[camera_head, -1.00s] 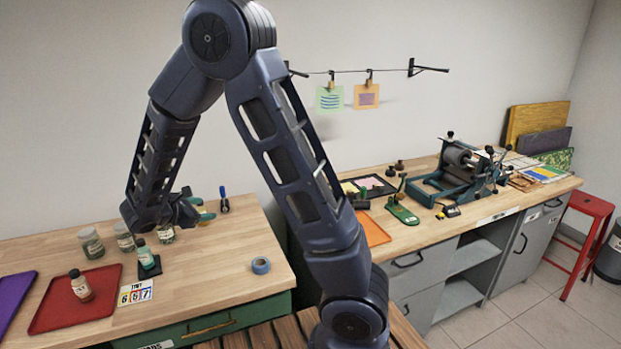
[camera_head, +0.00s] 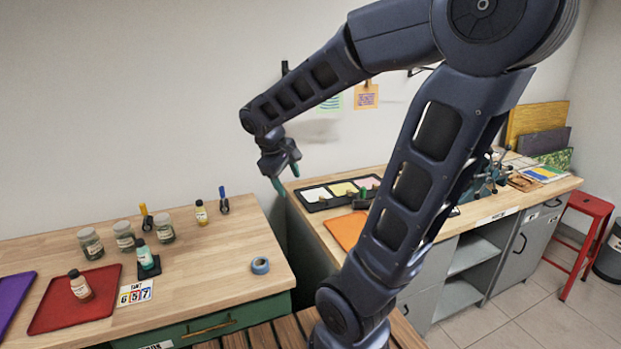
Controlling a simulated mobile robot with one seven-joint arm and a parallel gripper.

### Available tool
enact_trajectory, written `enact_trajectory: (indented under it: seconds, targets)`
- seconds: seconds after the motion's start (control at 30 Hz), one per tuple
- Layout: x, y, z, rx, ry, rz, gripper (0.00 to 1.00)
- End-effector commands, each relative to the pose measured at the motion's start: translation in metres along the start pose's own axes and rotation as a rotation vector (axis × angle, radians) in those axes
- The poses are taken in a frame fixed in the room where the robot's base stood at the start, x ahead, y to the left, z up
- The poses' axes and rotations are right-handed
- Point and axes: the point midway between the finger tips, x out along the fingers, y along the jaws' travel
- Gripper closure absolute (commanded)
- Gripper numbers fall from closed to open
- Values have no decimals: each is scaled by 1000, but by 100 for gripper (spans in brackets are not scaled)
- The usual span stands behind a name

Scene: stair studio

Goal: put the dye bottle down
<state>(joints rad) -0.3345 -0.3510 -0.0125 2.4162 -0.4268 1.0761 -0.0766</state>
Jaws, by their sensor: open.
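My gripper (camera_head: 286,176) is open and empty, held in the air above the gap between the two benches. Three small labelled bottles stand upright on the left bench, all apart from my gripper. A yellow bottle (camera_head: 201,214) with a dark cap stands at the back, left of my gripper and lower. A dark-capped bottle with reddish contents (camera_head: 81,287) stands on a red tray (camera_head: 50,319). Which one is the dye bottle the task names, I cannot tell.
Several glass jars (camera_head: 125,237) stand left of the yellow bottle, and blue (camera_head: 223,203) and yellow (camera_head: 146,218) tools stand nearby. A number card (camera_head: 135,292) and blue tape roll (camera_head: 260,265) lie in front. The bench's right part is mostly bare.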

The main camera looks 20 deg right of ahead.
Motion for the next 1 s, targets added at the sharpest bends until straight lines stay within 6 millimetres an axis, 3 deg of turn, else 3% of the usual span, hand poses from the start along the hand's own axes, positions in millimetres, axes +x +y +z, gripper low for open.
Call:
enact_trajectory:
  seconds: [0.2, 0.5, 1.0]
  targets:
    - [-16, 2, 45, 260, 118, -105, 39]
    - [-34, -7, 86, 563, 278, -214, 39]
    - [-41, -12, 96, 663, 337, -248, 39]
